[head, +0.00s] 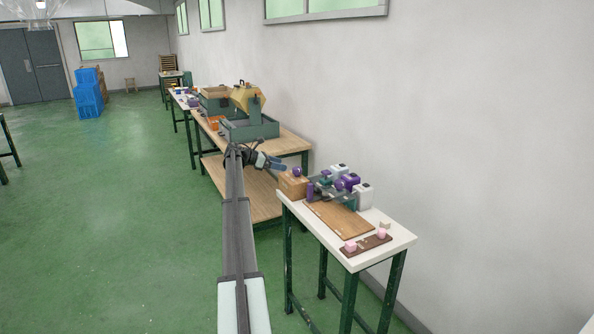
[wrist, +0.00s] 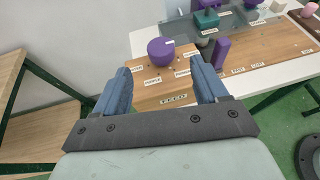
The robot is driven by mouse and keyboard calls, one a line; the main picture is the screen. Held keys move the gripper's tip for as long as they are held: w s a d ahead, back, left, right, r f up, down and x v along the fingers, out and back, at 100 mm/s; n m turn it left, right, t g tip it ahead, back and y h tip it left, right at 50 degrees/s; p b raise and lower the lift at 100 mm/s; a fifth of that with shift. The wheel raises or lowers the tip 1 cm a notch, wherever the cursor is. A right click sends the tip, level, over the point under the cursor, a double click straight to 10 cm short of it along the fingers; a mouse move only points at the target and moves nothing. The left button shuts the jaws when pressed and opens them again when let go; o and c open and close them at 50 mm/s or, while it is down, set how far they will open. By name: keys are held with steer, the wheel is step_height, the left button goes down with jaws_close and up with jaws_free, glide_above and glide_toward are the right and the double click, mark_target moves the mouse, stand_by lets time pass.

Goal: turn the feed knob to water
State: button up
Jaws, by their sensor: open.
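The feed knob (wrist: 160,50) is a round purple knob on top of a wooden box (wrist: 165,97) whose front is lettered FEED. Several small labels ring the knob; one seems to read PURPLE, and I cannot tell which the knob points to. In the head view the knob (head: 297,172) and box (head: 293,187) are at the far left end of the white table. My gripper (wrist: 160,64) is open and empty. Its blue fingers frame the knob left and right in the wrist view, apart from it. In the head view my gripper (head: 278,164) is just left of the knob.
The white table (head: 396,234) also holds a wooden board (head: 338,219), purple and white containers (head: 347,181) and a dark strip with pink blocks (head: 366,246). A wooden bench (head: 292,145) with a green machine (head: 250,127) stands behind.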

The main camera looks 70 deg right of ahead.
mark_target(296, 168)
steer(key=x, duration=0.9)
steer(key=shift+s+d+f, duration=0.2)
steer(key=shift+c, duration=0.3)
steer(key=c, duration=0.9)
